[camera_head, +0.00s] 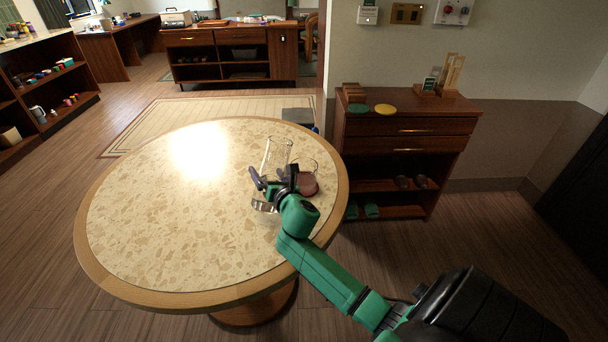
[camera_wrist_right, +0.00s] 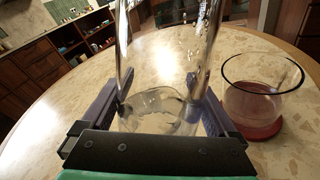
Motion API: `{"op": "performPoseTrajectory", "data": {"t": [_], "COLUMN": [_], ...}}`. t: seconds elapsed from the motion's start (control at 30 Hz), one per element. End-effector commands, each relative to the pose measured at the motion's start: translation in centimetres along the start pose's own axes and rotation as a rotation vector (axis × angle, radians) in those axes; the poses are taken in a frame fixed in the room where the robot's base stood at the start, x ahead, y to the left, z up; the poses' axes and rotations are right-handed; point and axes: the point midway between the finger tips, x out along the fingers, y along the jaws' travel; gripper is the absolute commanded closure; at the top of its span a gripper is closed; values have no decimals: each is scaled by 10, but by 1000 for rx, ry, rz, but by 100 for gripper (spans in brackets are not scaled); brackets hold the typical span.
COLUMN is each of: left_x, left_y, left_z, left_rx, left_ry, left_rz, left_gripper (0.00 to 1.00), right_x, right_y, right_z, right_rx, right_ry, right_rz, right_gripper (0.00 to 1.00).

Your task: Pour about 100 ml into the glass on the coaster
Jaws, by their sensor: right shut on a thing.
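A tall clear glass vessel (camera_head: 277,152) is held in my right gripper (camera_head: 267,184), above or on the round table's right part. In the right wrist view the vessel (camera_wrist_right: 165,60) stands between the two fingers of my gripper (camera_wrist_right: 166,108), with what looks like clear liquid low inside. The drinking glass (camera_head: 309,172) stands just right of it, apart from it, on a red coaster. The wrist view shows the glass (camera_wrist_right: 262,88) and the coaster (camera_wrist_right: 262,131); whether the glass holds liquid is unclear. My left gripper is out of view.
The round speckled table (camera_head: 150,220) with a wooden rim is bare on its left and front. A wooden cabinet (camera_head: 405,130) with a green disc (camera_head: 359,108) and a yellow disc (camera_head: 385,109) stands beyond the table to the right. Shelves stand at the far left.

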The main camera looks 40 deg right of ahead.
Motion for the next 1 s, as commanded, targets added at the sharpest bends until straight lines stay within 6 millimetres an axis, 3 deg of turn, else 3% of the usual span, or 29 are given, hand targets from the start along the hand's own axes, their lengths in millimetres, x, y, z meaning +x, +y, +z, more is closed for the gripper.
{"op": "performPoseTrajectory", "data": {"t": [0.03, 0.1, 0.3, 1.0], "left_x": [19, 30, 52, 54], "left_y": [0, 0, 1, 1], "left_z": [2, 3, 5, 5], "left_rx": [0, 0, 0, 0], "left_ry": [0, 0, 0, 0], "left_rz": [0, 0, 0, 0], "left_gripper": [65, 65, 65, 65], "right_x": [2, 2, 2, 2], "right_y": [-3, -3, -4, -3], "right_z": [-7, -6, -4, 1], "right_rx": [-65, -147, -322, -374], "right_ry": [-30, -63, -134, -154], "right_rz": [2, -1, -7, -9], "right_gripper": [100, 100, 100, 100]}}
